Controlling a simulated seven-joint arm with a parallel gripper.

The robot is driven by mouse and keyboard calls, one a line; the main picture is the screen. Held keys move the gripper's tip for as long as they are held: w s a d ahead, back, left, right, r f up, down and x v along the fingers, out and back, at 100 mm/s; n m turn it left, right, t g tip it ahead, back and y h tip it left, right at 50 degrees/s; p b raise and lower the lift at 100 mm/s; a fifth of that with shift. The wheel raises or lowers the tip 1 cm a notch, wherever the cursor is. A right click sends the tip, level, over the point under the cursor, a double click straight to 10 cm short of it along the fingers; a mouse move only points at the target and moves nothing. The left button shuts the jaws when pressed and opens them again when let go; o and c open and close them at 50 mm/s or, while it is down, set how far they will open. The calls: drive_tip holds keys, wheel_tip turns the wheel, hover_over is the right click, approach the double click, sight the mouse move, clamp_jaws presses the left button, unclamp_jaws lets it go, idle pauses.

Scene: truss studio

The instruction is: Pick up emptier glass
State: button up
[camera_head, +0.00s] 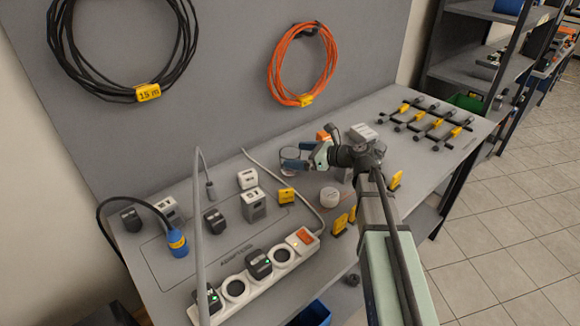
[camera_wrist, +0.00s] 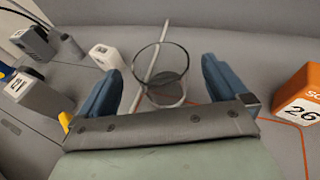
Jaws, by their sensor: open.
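A clear glass (camera_wrist: 162,68) stands between the two blue fingers of my gripper (camera_wrist: 158,84) in the wrist view, with its rim toward the camera. A finger lies on each side of it with a visible gap, and nothing is gripped. Its lower part looks darker, but I cannot tell how full it is. In the head view my gripper (camera_head: 292,156) is open at the back middle of the table, and the glass is small and mostly hidden at the fingers.
A white power strip (camera_head: 258,274) with plugs lies at the front. Several adapters (camera_head: 254,205) stand to the left. An orange block (camera_wrist: 301,92) sits right of the fingers. Clamps (camera_head: 430,120) lie far right.

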sight(282, 154)
drive_tip(key=shift+f+x, duration=0.2)
drive_tip(key=shift+x, duration=1.7)
drive_tip(key=shift+d, duration=0.1)
drive_tip(key=shift+c, duration=0.5)
drive_tip(key=c, duration=1.1)
drive_tip(key=shift+c, duration=0.2)
drive_tip(key=shift+r, duration=0.25)
